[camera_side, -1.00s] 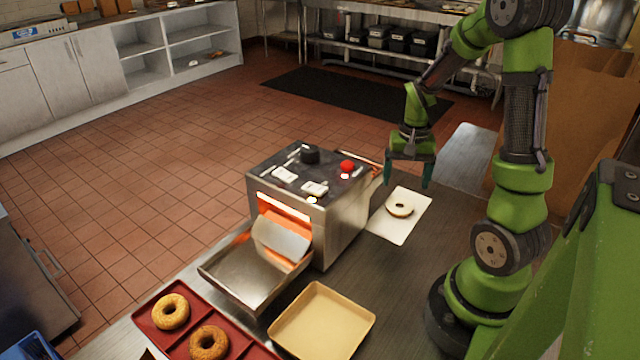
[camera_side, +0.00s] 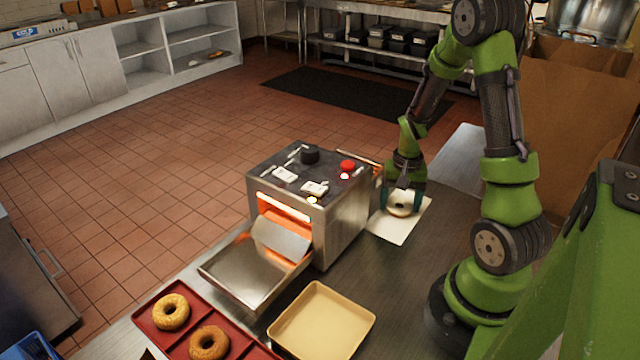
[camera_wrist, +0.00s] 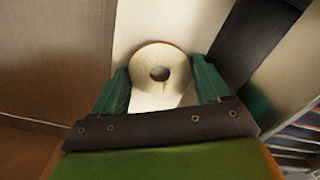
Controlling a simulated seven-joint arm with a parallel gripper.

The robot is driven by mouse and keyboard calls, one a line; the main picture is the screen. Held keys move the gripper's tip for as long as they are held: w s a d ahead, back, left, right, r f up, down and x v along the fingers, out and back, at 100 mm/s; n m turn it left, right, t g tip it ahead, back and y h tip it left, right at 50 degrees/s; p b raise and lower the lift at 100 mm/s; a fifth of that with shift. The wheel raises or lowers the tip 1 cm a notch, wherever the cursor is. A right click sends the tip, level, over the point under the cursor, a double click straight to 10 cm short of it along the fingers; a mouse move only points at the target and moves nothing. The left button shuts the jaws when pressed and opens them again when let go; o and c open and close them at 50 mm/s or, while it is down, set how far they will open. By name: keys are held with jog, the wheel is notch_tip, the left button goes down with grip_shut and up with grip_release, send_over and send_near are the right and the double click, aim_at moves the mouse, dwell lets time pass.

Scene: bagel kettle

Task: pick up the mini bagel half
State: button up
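The mini bagel half (camera_side: 402,207) is a pale ring with a hole, on a white board (camera_side: 384,226) behind and right of the toaster. In the wrist view the bagel half (camera_wrist: 160,62) sits at the far end between my two green fingers. My gripper (camera_side: 404,205) is low over the board, with one finger on each side of the bagel half. In the wrist view my gripper (camera_wrist: 163,84) is open, its fingers spread wider than the ring's near part. Whether either finger touches the bagel half I cannot tell.
The steel toaster (camera_side: 342,222) with a red button stands close left of my gripper. Its sloped steel tray (camera_side: 226,277) is in front. A cream tray (camera_side: 284,347) lies on the counter. A red tray (camera_side: 180,346) holds two bagels. Bare counter (camera_side: 395,275) lies between board and arm.

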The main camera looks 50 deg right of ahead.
jog(key=c, duration=0.5)
jog(key=shift+c, duration=0.2)
notch_tip(320, 180, up, 18)
dwell(0.4)
